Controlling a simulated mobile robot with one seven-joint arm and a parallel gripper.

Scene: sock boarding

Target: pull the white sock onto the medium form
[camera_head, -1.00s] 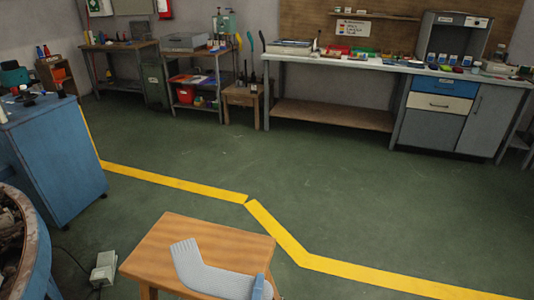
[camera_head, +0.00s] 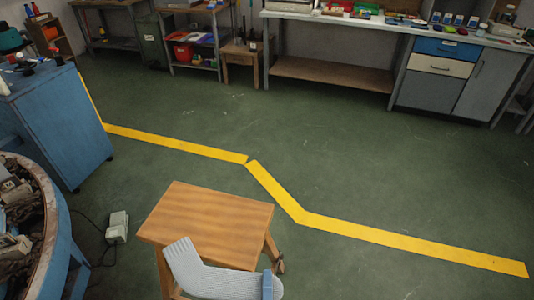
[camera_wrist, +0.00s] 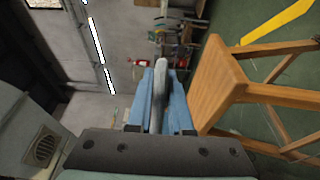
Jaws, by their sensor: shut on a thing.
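The white sock (camera_head: 200,270), pale grey-white and bent at the ankle, shows at the bottom of the head view, in front of the small wooden table. My gripper (camera_head: 268,286) is shut on its right-hand end; only a blue finger shows there. In the wrist view, the sock (camera_wrist: 160,85) is seen edge-on between the blue fingers of my gripper (camera_wrist: 161,105), standing out beyond their tips. I cannot tell whether the sock touches the table. I cannot make out the medium form in these views.
The small wooden table (camera_head: 205,215) stands close ahead. A blue cabinet (camera_head: 65,130) and a round blue-rimmed bin (camera_head: 60,215) are at left, with a grey pedal (camera_head: 117,227) on the floor. A long workbench (camera_head: 400,32) stands far back. Green floor between is open, crossed by yellow tape (camera_head: 400,240).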

